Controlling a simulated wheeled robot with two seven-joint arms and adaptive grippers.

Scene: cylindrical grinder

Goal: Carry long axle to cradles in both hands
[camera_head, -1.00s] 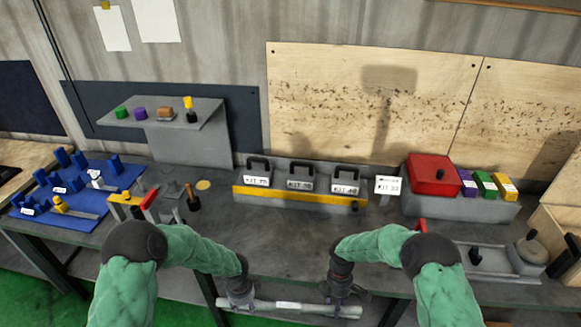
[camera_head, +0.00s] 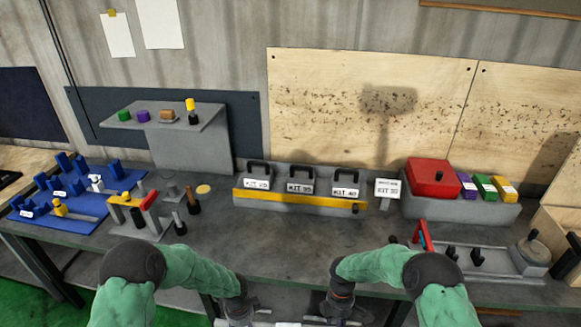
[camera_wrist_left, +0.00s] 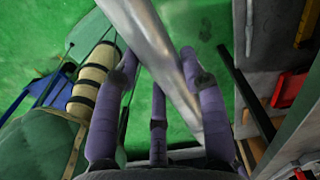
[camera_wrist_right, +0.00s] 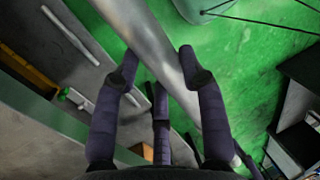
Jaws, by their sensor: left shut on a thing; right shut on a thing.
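The long axle (camera_head: 287,324) is a silver-grey bar, mostly cut off by the bottom edge of the head view. My left gripper (camera_head: 238,312) and right gripper (camera_head: 342,310) hold it apart from each other, in front of the bench. In the left wrist view the axle (camera_wrist_left: 163,58) runs between purple fingers shut around it, with green floor below. In the right wrist view the axle (camera_wrist_right: 160,55) likewise passes between the shut fingers. A grey fixture (camera_head: 500,262) with black uprights (camera_head: 477,257) stands at the bench's right; I cannot tell whether these are the cradles.
The bench (camera_head: 285,235) is clear in the middle. A yellow-and-red fixture (camera_head: 128,200) and a blue mat (camera_head: 85,222) with blue blocks lie left. Several kit boxes (camera_head: 300,183) stand along the back. A red box (camera_head: 434,178) is at the back right.

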